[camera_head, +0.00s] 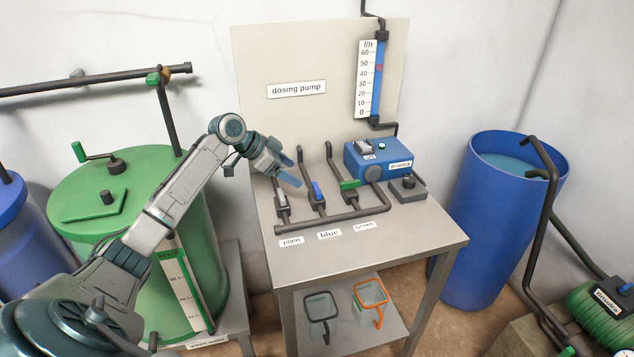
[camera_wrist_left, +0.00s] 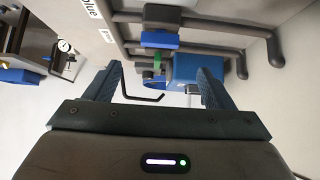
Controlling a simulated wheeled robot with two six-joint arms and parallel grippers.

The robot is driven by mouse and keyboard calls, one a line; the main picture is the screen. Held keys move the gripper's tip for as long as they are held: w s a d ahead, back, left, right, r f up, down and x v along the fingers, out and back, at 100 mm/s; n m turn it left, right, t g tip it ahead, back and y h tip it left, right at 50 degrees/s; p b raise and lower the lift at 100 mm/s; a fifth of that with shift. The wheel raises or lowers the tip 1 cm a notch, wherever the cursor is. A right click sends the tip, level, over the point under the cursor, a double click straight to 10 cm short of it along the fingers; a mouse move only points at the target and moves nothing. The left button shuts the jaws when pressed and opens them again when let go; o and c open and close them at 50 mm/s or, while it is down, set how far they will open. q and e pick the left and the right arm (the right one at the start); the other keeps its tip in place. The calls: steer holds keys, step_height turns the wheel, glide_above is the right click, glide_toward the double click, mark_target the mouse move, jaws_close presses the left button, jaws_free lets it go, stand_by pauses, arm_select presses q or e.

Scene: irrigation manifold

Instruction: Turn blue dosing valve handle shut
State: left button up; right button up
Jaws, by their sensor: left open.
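The blue valve handle (camera_head: 317,190) sits on the middle pipe of the manifold, above the "blue" label (camera_head: 330,234). It lies roughly along its pipe. My left gripper (camera_head: 296,174) is open and empty, above and to the left of the blue handle, near the plain valve. In the left wrist view the blue handle (camera_wrist_left: 160,40) shows beyond the open fingers (camera_wrist_left: 160,84), apart from them. The "blue" label also shows there at the top left (camera_wrist_left: 92,8). My right gripper is not in view.
The plain valve handle (camera_head: 281,197) and the green valve handle (camera_head: 349,184) flank the blue one closely. The blue dosing pump (camera_head: 385,158) stands behind right, before an upright panel (camera_head: 270,60). The table's front (camera_head: 350,257) is clear. A green tank (camera_head: 130,180) stands left.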

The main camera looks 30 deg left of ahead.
mark_target(317, 187)
arm_select(q)
steer(key=p+x, duration=0.2)
steer(key=x, duration=0.6)
steer(key=shift+w, duration=0.1)
steer(key=shift+w+d+f, duration=0.2)
steer(key=shift+d+f, duration=0.05)
steer(key=shift+f, duration=0.2)
steer(key=shift+p, duration=0.3)
steer(key=c, duration=1)
